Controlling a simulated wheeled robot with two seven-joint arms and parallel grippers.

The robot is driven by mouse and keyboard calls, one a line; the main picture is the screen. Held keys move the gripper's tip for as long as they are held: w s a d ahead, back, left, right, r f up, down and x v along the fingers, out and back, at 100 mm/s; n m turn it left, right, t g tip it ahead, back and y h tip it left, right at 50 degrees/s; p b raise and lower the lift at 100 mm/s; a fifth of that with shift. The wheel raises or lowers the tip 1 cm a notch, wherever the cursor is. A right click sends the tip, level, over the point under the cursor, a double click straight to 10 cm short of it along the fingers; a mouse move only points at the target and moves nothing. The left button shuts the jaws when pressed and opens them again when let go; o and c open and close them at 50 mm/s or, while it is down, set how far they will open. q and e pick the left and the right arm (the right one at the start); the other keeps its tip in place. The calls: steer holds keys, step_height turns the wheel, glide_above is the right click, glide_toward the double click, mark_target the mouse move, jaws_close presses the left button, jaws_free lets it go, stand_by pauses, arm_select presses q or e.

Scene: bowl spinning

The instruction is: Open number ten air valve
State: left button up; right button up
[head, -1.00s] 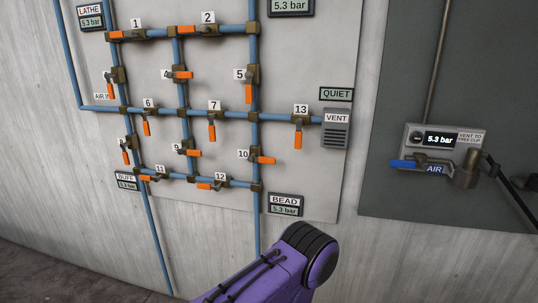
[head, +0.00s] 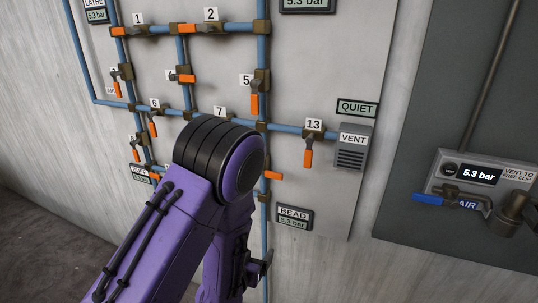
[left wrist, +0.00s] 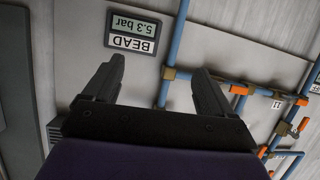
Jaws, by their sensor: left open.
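The number ten valve shows in the head view only as its orange handle (head: 273,175), jutting right, across the upright blue pipe. Its label and body are hidden behind my purple left arm. My left gripper (head: 258,265) is a small dark shape low in the head view, below that handle, its fingers mostly hidden. In the left wrist view, which is upside down, the left gripper (left wrist: 155,85) is open and empty between its two dark fingers. The valve does not show there. My right gripper is not in view.
The BEAD gauge (head: 293,218) hangs right of the pipe, close to my left arm. Valve 13 (head: 309,148) has its orange handle hanging down, beside the grey VENT box (head: 351,150). The blue AIR lever (head: 428,199) is on the dark panel at right. Other orange-handled valves crowd the board's left.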

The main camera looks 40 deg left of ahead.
mark_target(273, 173)
arm_select(q)
steer(key=w+a+r+m+t+p, duration=0.1)
steer(key=w+r+t, duration=0.1)
steer(key=r, duration=0.6)
steer(key=w+r+t+p, duration=0.1)
steer(key=w+r+t, duration=0.1)
steer(key=r, duration=0.7)
steer(key=shift+y, duration=0.3)
steer(key=p+x, duration=0.2)
steer(key=x, duration=0.7)
steer(key=shift+w, duration=0.15)
steer(key=shift+w+a+f, duration=0.15)
steer(key=shift+w, duration=0.35)
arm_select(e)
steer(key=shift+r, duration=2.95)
